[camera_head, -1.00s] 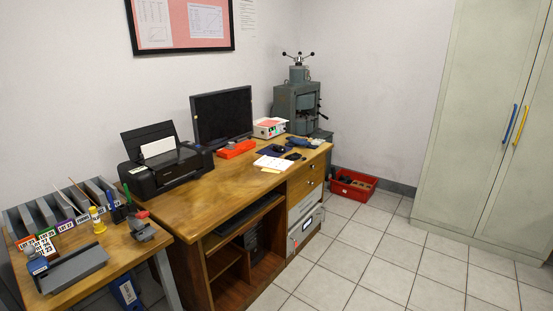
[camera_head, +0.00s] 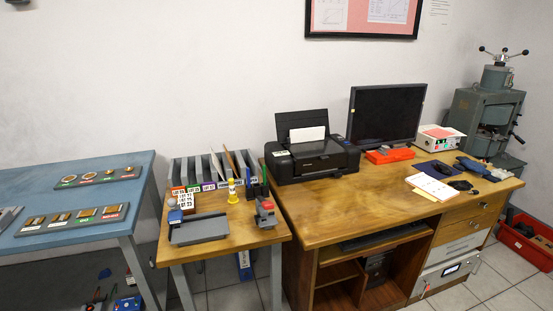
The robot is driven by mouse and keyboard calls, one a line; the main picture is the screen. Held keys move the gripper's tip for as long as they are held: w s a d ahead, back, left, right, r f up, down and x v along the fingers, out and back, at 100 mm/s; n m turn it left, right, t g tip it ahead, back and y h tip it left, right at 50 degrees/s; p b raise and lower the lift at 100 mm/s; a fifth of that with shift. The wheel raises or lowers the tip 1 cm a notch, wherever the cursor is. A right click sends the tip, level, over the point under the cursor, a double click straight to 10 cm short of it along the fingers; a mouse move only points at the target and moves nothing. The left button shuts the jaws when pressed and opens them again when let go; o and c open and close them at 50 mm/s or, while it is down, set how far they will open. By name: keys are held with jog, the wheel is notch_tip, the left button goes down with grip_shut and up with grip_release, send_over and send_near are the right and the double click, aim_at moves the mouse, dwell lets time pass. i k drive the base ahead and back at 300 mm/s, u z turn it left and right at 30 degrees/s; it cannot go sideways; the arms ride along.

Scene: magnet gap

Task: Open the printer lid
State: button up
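A black printer (camera_head: 312,160) stands on the left part of the wooden desk (camera_head: 350,205). A black panel (camera_head: 302,122) stands up tilted at its rear, with a white sheet (camera_head: 308,134) leaning against it. The flat top (camera_head: 318,150) of the printer body looks closed down, though the detail is small. My gripper is not in view, and no part of my arm shows.
A monitor (camera_head: 387,115) and a red tray (camera_head: 390,156) stand right of the printer. A small side table (camera_head: 225,242) with upright files and a grey tray (camera_head: 200,229) adjoins the desk's left. A blue bench (camera_head: 75,240) is at far left. A red crate (camera_head: 528,240) lies on the floor.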

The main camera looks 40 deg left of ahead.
aim_at(323, 150)
jog(key=u, duration=0.7)
jog(key=i, duration=0.95)
jog(key=u, duration=0.55)
